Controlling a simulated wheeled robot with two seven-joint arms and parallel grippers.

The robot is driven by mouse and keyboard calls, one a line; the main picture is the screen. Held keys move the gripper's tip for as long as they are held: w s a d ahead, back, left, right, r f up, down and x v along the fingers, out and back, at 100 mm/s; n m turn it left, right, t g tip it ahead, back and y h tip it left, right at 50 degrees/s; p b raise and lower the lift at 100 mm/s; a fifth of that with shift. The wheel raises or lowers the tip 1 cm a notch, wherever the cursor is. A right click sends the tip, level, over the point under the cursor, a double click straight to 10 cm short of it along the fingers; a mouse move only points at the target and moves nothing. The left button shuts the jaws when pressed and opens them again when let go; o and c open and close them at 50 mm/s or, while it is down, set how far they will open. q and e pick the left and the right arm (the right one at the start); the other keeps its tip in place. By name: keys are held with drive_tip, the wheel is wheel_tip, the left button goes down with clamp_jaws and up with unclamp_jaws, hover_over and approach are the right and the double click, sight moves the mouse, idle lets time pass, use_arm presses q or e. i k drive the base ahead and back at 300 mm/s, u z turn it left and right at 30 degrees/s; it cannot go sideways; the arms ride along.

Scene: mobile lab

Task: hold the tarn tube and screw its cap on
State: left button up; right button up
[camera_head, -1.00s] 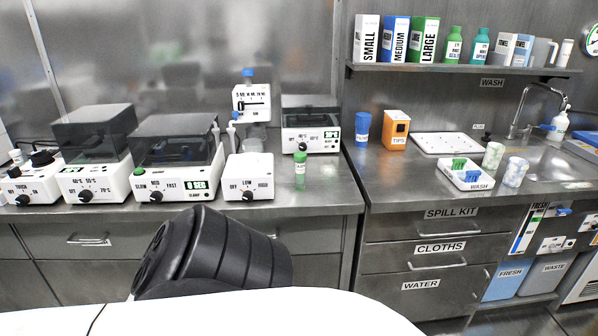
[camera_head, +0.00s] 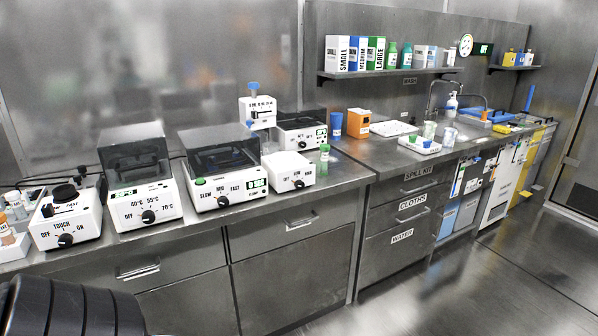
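A green tube (camera_head: 324,158) with a pale label stands upright near the front of the steel counter, just right of the small white device with LOW and HIGH marks. Its label is too small to read, so I cannot tell if it is the tarn tube. I cannot make out a separate loose cap. A blue-topped container (camera_head: 335,125) stands behind it. Neither gripper is in view; only a black ribbed part of my own arm shows at the bottom left.
White lab devices (camera_head: 147,212) line the counter (camera_head: 345,180) from the left. An orange tips box (camera_head: 358,122), a white tray (camera_head: 420,145) and a sink area lie to the right. Shelves (camera_head: 390,72) with boxes and bottles hang above. The floor (camera_head: 470,290) at the right is clear.

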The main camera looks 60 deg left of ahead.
sight(324, 155)
drive_tip(key=u, duration=1.6)
